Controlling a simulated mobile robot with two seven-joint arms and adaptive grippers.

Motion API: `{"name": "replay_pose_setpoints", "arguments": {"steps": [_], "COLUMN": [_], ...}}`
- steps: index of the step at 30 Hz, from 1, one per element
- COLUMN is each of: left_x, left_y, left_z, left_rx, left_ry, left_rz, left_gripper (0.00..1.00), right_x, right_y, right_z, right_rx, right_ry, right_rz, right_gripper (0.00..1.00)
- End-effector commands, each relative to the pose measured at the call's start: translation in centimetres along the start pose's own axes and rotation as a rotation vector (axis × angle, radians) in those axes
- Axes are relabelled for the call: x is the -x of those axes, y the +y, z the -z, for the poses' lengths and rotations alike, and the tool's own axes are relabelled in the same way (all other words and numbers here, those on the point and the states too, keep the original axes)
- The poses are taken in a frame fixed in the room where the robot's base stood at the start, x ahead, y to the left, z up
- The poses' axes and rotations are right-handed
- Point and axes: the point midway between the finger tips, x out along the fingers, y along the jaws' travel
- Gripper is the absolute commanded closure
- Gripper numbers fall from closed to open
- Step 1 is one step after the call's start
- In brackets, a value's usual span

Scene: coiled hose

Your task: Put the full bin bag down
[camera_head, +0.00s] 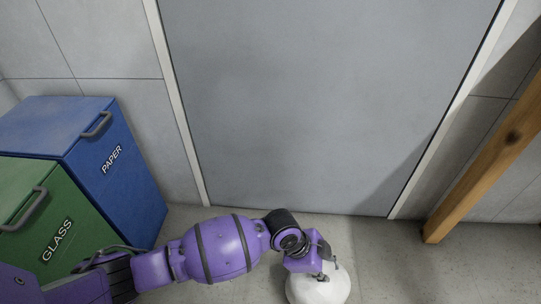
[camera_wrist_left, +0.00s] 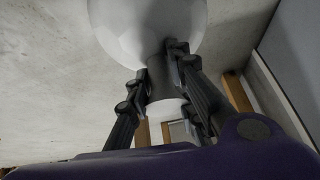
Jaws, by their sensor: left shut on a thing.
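The white, rounded full bin bag (camera_head: 318,291) is at the bottom of the head view, cut off by the lower edge. My left gripper (camera_head: 327,265) is at its top, shut on it. In the left wrist view the bag (camera_wrist_left: 150,22) bulges beyond the fingers, and my left gripper (camera_wrist_left: 163,75) has one finger on each side of its dark, narrow neck. I cannot tell whether the bag touches the floor. My right gripper is in neither view.
A blue PAPER bin (camera_head: 135,180) and a green GLASS bin (camera_head: 50,215) stand at the left. A grey door (camera_head: 320,100) closes the back. A wooden post (camera_head: 490,150) leans at the right. The concrete floor (camera_head: 400,265) right of the bag is clear.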

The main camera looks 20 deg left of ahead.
Motion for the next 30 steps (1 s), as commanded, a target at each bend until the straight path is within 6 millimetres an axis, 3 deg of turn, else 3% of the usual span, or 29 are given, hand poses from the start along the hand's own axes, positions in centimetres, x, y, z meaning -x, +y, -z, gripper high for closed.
{"name": "replay_pose_setpoints", "arguments": {"steps": [8,9,14,24,30], "left_x": [0.1,0.0,0.0,0.3,3.3], "left_y": [-0.6,-0.5,-0.5,-0.5,-0.6], "left_z": [0.7,0.4,0.5,0.5,0.6], "left_rx": [-0.008,-0.007,-0.007,-0.007,-0.009], "left_ry": [0.010,0.006,0.007,0.007,0.005], "left_rz": [0.010,0.008,0.008,0.008,0.011], "left_gripper": [1.00,0.78,0.58,0.58,0.58], "right_x": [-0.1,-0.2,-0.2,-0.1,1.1], "right_y": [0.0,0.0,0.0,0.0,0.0], "right_z": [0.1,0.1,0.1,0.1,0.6], "right_rx": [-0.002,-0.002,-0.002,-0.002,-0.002], "right_ry": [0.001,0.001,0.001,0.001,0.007], "right_rz": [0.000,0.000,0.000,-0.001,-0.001], "right_gripper": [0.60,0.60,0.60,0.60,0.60]}}
